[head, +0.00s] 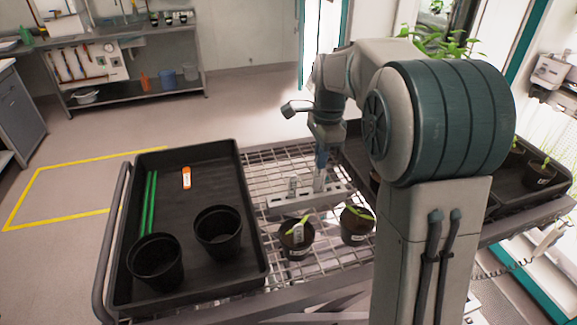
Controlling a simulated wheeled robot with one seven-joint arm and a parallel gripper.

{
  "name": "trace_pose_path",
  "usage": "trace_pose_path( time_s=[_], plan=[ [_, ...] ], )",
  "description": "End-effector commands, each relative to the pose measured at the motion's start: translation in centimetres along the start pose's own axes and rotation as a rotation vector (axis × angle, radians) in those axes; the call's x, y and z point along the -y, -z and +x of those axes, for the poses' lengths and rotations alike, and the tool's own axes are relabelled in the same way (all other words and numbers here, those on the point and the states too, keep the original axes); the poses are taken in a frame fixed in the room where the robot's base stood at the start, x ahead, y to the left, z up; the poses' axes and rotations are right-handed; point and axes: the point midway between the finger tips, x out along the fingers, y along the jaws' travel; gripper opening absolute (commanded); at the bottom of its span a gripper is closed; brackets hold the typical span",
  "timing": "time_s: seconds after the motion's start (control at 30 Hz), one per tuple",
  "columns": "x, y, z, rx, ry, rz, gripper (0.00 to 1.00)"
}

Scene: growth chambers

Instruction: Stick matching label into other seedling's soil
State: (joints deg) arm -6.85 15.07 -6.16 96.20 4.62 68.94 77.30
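Two dark pots with small green seedlings stand on the wire-mesh cart top: the left seedling (295,243) and the right seedling (357,226). Each pot has a small white tag on its front, too small to read. A white label stands upright in the left seedling's soil. No label shows in the right one's soil. Behind them is a pale grey label holder (312,204) with a white label (293,187) upright at its left. My gripper (319,186) points down at the holder, right of that label. Its fingers are too small to tell whether they are open or hold anything.
A black tray (205,262) on the left holds two empty pots, green sticks (148,203) and an orange-and-white item (186,178). My arm hides much of the right side, where another dark tray (507,196) holds seedlings.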

Motion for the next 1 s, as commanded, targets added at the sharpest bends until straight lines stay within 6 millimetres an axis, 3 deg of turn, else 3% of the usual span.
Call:
trace_pose_path(
  time_s=[0.2, 0.4, 0.67, 1.0],
  plan=[
    [-6.5, 4.8, -2.6, -0.031, 0.001, -0.019, 0.0],
    [-10.5, 7.1, -3.8, -0.044, -0.006, -0.028, 0.0],
    [-11.8, 7.7, -3.8, -0.048, -0.01, -0.031, 0.0],
    [-11.7, 7.8, -1.7, -0.047, -0.01, -0.03, 0.0]
  ],
)
